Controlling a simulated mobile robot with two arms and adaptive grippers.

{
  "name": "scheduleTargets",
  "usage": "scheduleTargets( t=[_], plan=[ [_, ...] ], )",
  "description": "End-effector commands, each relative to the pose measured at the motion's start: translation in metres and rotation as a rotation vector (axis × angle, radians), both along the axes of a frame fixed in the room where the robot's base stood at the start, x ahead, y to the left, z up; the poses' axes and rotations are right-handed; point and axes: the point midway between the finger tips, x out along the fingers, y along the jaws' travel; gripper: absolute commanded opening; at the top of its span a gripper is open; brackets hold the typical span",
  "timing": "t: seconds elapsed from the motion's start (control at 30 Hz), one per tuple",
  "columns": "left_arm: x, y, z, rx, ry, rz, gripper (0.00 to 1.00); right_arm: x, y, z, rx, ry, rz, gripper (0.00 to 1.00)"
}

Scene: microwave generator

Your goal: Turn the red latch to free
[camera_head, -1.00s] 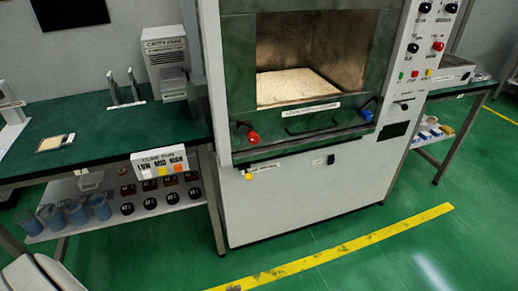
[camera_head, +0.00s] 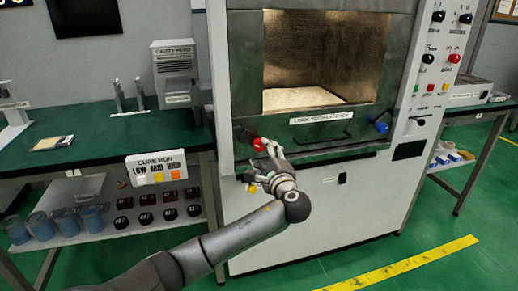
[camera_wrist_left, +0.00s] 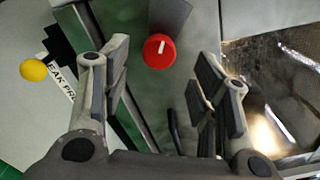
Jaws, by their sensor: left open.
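The red latch (camera_head: 258,144) is a round red knob at the lower left of the microwave's front, below the window. In the left wrist view the red latch (camera_wrist_left: 159,51) shows a short white mark on its face. It lies between the two fingers but beyond their tips, with nothing touching it that I can see. My left gripper (camera_head: 266,146) is at the latch in the head view, and its fingers partly overlap that area. In the left wrist view my left gripper (camera_wrist_left: 165,80) is open and empty. My right gripper is in neither view.
A blue knob (camera_head: 381,126) sits at the right of the same front panel. A dark handle bar (camera_head: 320,140) runs between the knobs. A yellow knob (camera_wrist_left: 33,70) is on the lower panel. A green bench (camera_head: 90,150) stands at the left.

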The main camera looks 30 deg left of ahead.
Motion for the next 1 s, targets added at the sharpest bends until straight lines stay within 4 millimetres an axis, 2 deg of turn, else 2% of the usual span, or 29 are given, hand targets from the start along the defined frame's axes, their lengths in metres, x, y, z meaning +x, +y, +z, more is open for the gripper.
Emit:
scheduleTargets(
  t=[0.1, 0.3, 0.5, 0.77, 1.0],
  plan=[
    [0.015, 0.019, -0.001, 0.001, -0.001, 0.004, 0.55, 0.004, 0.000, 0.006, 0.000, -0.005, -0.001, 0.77],
    [0.033, 0.040, -0.001, -0.002, 0.000, 0.002, 0.55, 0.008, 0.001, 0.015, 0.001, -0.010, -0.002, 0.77],
    [0.041, 0.048, -0.001, -0.003, 0.001, 0.000, 0.55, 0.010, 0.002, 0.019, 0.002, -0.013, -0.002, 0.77],
    [0.041, 0.049, -0.001, -0.003, 0.000, -0.001, 0.55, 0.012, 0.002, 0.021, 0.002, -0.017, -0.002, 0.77],
    [0.041, 0.049, -0.001, -0.004, 0.001, 0.000, 0.25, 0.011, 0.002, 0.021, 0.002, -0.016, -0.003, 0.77]
  ],
)
